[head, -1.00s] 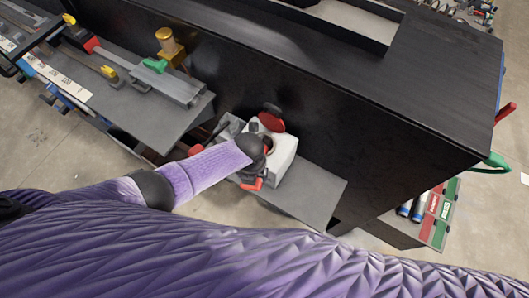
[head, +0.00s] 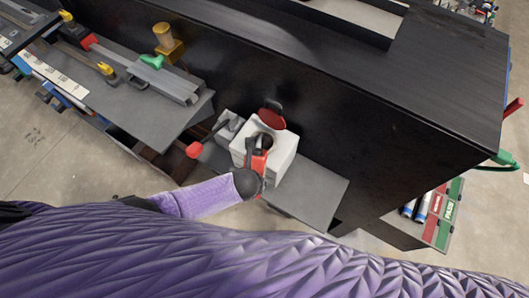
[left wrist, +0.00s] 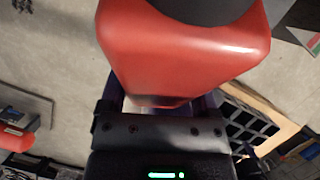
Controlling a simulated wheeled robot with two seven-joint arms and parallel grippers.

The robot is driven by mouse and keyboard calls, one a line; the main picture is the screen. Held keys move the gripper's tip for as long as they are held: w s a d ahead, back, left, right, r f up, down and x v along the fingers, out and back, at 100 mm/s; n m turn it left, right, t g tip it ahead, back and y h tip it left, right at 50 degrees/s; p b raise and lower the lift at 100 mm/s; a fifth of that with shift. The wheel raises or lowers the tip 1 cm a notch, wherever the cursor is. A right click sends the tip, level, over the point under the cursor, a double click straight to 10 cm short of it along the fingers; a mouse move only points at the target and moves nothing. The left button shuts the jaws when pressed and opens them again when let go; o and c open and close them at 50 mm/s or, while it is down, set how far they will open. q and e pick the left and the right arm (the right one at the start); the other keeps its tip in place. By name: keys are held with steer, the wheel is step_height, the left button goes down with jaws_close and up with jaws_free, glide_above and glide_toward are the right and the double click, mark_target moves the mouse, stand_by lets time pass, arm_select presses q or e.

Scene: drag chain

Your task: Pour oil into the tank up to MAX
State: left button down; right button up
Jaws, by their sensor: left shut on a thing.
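The white tank (head: 277,165) stands on a grey shelf against the black cabinet. Its red lid (head: 271,117) is swung open, and its dark round filler opening (head: 267,140) shows. My left gripper (head: 257,172) is at the tank's front left side, shut on a red oil container (head: 259,160). The container's upper end is close to the filler opening; I cannot tell whether they touch. In the left wrist view the red container (left wrist: 185,55) fills the top middle, with a dark part at its upper end. No oil stream, level or MAX mark can be made out. My right gripper is out of view.
A grey device with a red-knobbed lever (head: 194,150) sits just left of the tank. The grey shelf's right part (head: 315,195) is clear.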

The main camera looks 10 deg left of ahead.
arm_select(q)
steer(key=shift+f, duration=0.1)
step_height(320, 180, down, 3)
steer(key=t+b, duration=0.1)
steer(key=b, duration=0.2)
steer(key=shift+w+r+t, duration=0.1)
steer(key=shift+r+t, duration=0.1)
steer(key=shift+t, duration=0.2)
steer(key=shift+f+t+b, duration=0.4)
steer(key=shift+b, duration=0.2)
steer(key=shift+r, duration=0.1)
